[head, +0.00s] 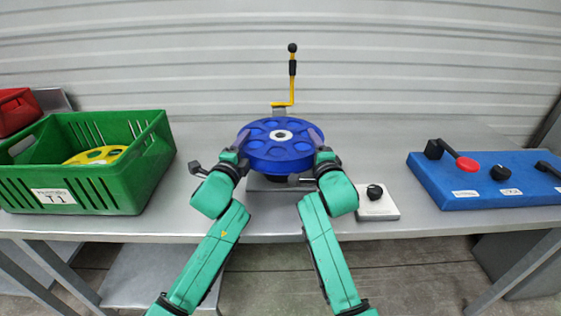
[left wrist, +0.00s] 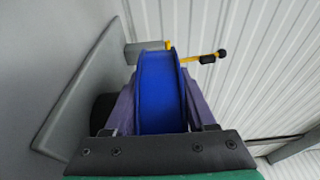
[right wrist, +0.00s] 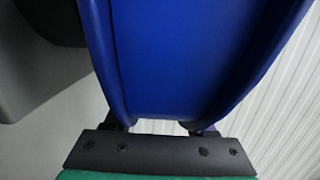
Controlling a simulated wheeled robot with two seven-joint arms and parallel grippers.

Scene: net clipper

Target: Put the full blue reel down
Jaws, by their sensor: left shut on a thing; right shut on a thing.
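The blue reel (head: 262,150) lies flat, held level over a grey machine base (head: 262,184) in the middle of the table, with a dark round part (left wrist: 101,110) below it. I cannot tell whether it touches that part. My left gripper (head: 241,143) is shut on the reel's left side; its fingers straddle the blue rim (left wrist: 158,95) in the left wrist view. My right gripper (head: 318,141) is shut on the right side; the reel (right wrist: 185,55) fills the right wrist view and hides much of the fingers. The reel's windings are not clearly visible.
A green crate (head: 105,197) with a yellow reel (head: 97,155) stands at left, a red bin (head: 17,108) behind it. A yellow crank arm (head: 292,88) rises behind the blue reel. A white knob box (head: 376,206) and blue control panel (head: 468,199) stand at right.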

